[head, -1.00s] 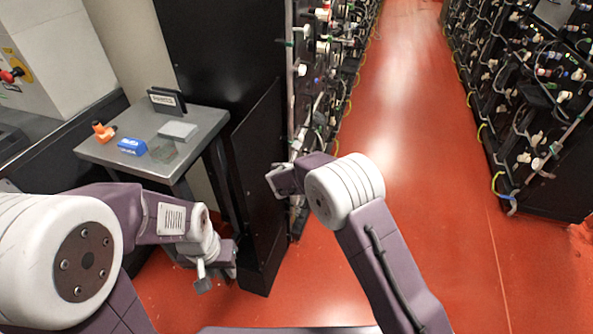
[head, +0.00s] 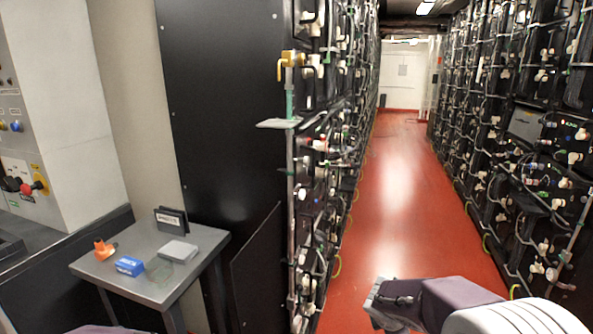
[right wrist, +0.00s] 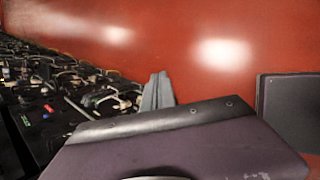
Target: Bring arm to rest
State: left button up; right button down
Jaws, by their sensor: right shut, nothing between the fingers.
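My right arm (head: 445,300), purple and white, reaches in from the lower right corner in the head view, above the red floor. In the right wrist view the grey fingers of my right gripper (right wrist: 157,90) stand together beyond the dark wrist edge. The right gripper is shut with nothing in it. Only a purple sliver of my left arm (head: 98,329) shows at the bottom left of the head view. The left gripper is out of view.
A grey side table (head: 205,238) at the left holds an orange item (head: 103,248), a blue box (head: 130,266) and a dark sign (head: 171,219). Battery racks (head: 335,150) line the aisle on the left, with more racks (head: 520,140) on the right. The red aisle floor (head: 395,190) is clear.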

jog(key=s+a+f+m+g+y, duration=0.2)
jog(key=s+a+f+m, duration=0.15)
jog(key=s+m, duration=0.6)
jog(key=s+a+f+m+g+y, duration=0.2)
jog(key=s+a+f+m, duration=0.15)
jog(key=s+m, duration=0.55)
notch_tip(320, 180, up, 15)
jog(key=d+p, duration=0.1)
jog(key=p, duration=1.4)
jog(key=shift+w, duration=0.45)
